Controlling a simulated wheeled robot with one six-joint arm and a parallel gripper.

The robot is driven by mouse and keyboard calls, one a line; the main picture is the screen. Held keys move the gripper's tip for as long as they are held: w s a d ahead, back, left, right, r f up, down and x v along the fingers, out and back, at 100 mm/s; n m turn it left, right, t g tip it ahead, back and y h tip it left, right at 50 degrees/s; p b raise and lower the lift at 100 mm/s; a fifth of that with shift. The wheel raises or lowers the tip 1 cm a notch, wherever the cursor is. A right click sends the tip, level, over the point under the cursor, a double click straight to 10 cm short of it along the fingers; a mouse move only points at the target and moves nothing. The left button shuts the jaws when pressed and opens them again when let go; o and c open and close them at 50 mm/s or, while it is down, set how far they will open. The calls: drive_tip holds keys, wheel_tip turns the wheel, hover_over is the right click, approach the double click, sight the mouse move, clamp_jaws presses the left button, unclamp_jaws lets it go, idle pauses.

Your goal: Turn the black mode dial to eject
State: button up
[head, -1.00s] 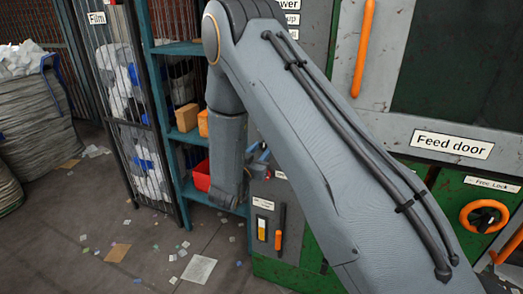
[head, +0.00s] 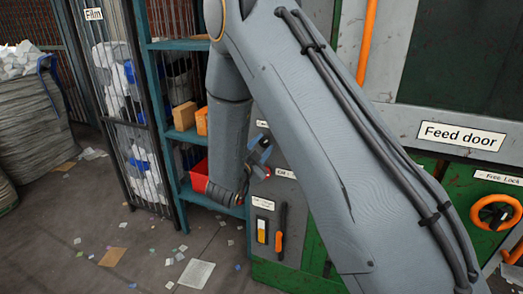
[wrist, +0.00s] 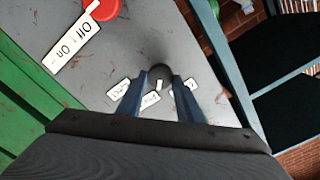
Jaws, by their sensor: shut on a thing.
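The black mode dial (wrist: 160,73) is on a grey panel in the wrist view, between the two blue fingers of my gripper (wrist: 160,88). The fingers are shut on it. Small white labels (wrist: 119,90) sit around the dial, upside down and too small to read surely. I cannot tell which label the dial points at. In the head view my gripper (head: 261,150) is at the left part of the grey machine front, and the dial is hidden there.
A red button (wrist: 101,8) with an "Off : On" label (wrist: 75,42) is near the dial. In the head view, a teal shelf (head: 182,140) with a red bin (head: 199,176) stands left of the machine. An orange-handled lever (head: 279,240) is below my gripper.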

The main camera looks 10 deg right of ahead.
drive_tip(key=m+b, duration=0.1)
drive_tip(key=m, duration=0.1)
drive_tip(key=m+b, duration=0.1)
drive_tip(key=b, duration=0.1)
drive_tip(key=m+b, duration=0.1)
drive_tip(key=m, duration=0.1)
drive_tip(key=shift+f+m, duration=0.25)
drive_tip(key=shift+m, duration=0.05)
drive_tip(key=m+b, duration=0.5)
drive_tip(key=shift+b, duration=0.35)
drive_tip(key=shift+m, duration=0.4)
drive_tip(key=o, duration=1)
drive_tip(key=shift+s, duration=0.1)
drive_tip(key=b+v, duration=0.1)
drive_tip(key=v, duration=0.6)
drive_tip(key=shift+s+a, duration=0.2)
drive_tip(key=shift+s, duration=0.05)
